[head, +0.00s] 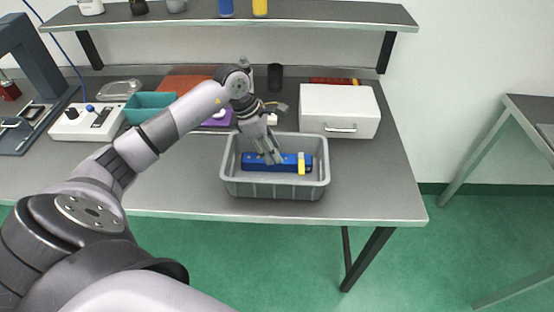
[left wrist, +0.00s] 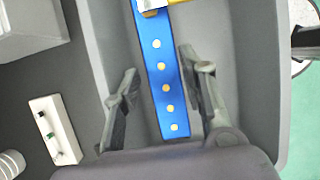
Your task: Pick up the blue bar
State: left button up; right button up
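The blue bar (head: 283,158) lies flat in a grey bin (head: 274,190) near the table's front edge. In the left wrist view the bar (left wrist: 165,75) shows a row of several pale round spots along its face, with a yellow band near its far end. My left gripper (head: 271,160) reaches down into the bin over the left part of the bar. In the left wrist view the gripper (left wrist: 158,63) is open, with one finger on each side of the bar and gaps showing between. Whether the fingertips are level with the bar is hard to tell. My right gripper is not in view.
A white box with a handle (head: 338,112) stands behind the bin to the right. A teal tray (head: 150,107) and a white control box (head: 87,123) stand to the left. A shelf (head: 230,14) spans the back. The table right of the bin is clear.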

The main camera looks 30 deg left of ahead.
pick_arm(q)
jog(key=p+x, duration=0.1)
jog(key=x, duration=0.2)
jog(key=shift+f, duration=0.3)
jog(key=shift+d+f, duration=0.15)
jog(key=shift+f, duration=0.15)
jog(key=c, duration=0.4)
grip_shut()
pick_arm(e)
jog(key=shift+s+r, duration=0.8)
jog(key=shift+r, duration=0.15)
